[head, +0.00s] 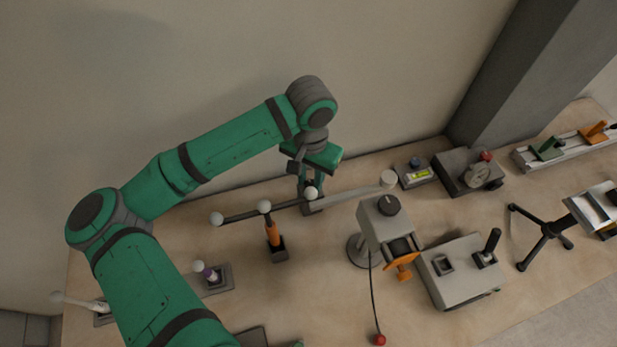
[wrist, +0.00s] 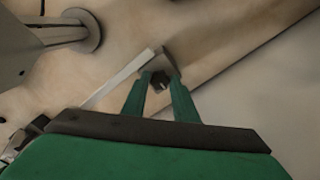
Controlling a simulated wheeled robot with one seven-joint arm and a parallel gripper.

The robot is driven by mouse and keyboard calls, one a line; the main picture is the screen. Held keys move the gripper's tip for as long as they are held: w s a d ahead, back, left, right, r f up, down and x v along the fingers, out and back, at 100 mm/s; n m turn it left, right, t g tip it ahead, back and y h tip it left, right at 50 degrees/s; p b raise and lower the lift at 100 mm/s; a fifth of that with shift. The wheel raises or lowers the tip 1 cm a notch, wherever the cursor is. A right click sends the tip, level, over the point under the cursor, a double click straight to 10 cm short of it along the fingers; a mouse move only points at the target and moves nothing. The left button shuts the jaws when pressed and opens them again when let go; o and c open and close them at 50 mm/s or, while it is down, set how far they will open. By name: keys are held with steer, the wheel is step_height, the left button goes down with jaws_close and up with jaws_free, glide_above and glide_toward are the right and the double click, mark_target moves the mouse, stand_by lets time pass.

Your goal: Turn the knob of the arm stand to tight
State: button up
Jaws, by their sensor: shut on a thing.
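The arm stand (head: 350,194) is a pale arm on a grey base at the back of the table. Its arm reaches right in the head view to a white cylinder (head: 388,178). In the wrist view the pale arm (wrist: 122,78) runs to the lower left from the base. My gripper (head: 309,180) points down over the stand's base. In the wrist view my gripper (wrist: 159,82) has its two green fingers on either side of the small dark knob (wrist: 158,79), shut on it. The knob is hidden in the head view, and its marking cannot be read.
A grey box on a stand with a dark dial (head: 388,205) is to the right. Small devices (head: 467,170) line the back right. A wall rises close behind.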

steer(key=shift+w+a+m, duration=0.1)
steer(key=shift+m, duration=0.6)
steer(key=m, duration=0.3)
steer(key=shift+d+m, duration=0.25)
steer(key=shift+m, duration=0.05)
steer(key=m, duration=0.4)
steer(key=shift+m, duration=0.3)
steer(key=m, duration=1)
steer(key=shift+s, duration=0.2)
steer(key=o, duration=1.1)
steer(key=shift+c, duration=0.2)
steer(key=shift+a, duration=0.1)
